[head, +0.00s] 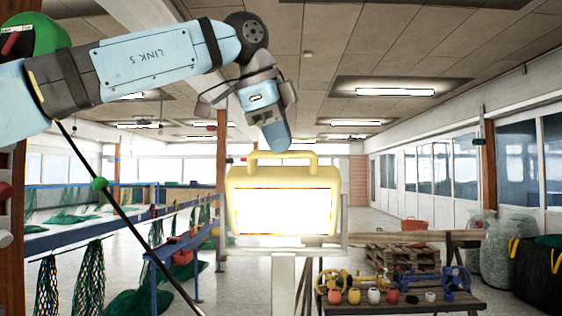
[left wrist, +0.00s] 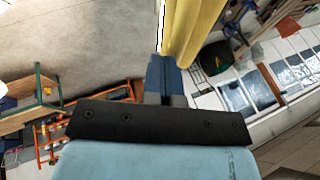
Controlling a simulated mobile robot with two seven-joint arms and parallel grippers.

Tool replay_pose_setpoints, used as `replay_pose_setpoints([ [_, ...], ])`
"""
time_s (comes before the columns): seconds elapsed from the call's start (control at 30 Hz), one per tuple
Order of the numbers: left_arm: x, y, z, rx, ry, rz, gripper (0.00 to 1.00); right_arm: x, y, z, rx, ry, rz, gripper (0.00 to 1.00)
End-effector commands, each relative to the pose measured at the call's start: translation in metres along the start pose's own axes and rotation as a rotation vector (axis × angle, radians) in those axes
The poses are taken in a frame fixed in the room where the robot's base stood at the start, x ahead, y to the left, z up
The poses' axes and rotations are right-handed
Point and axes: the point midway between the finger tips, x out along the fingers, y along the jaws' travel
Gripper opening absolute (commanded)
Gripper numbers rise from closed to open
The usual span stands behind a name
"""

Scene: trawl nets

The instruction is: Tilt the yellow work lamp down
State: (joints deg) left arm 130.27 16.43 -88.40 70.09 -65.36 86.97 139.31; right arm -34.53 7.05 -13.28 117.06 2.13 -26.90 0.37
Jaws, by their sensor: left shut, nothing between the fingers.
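The yellow work lamp (head: 284,179) faces me in the middle of the head view, its panel glowing white. It sits upright in a pale U-shaped bracket on a light post (head: 284,284), with its handle (head: 310,157) on top. My left gripper (head: 278,146) points down from above, its tips at the handle's top edge. It is shut and empty; I cannot tell whether it touches the handle. In the left wrist view the closed fingers (left wrist: 165,72) are beside the lamp's yellow body (left wrist: 190,32). My right gripper is not in view.
A low bench (head: 400,303) with several small pots and yellow and blue valve wheels stands at the lower right. Wooden pallets (head: 402,258) lie behind it. Green nets (head: 88,273) hang from blue rails at the left. A black bag (head: 535,275) stands far right.

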Motion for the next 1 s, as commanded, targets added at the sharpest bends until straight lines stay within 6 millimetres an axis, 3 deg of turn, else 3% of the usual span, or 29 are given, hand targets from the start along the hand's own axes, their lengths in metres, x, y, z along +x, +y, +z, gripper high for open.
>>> replay_pose_setpoints([
  [0.07,0.011,0.008,0.003,0.01,-0.007,-0.032,0.0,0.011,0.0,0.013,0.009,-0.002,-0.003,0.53],
  [1.0,0.011,0.021,0.002,0.048,-0.022,-0.149,0.0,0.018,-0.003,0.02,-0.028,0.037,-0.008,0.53],
])
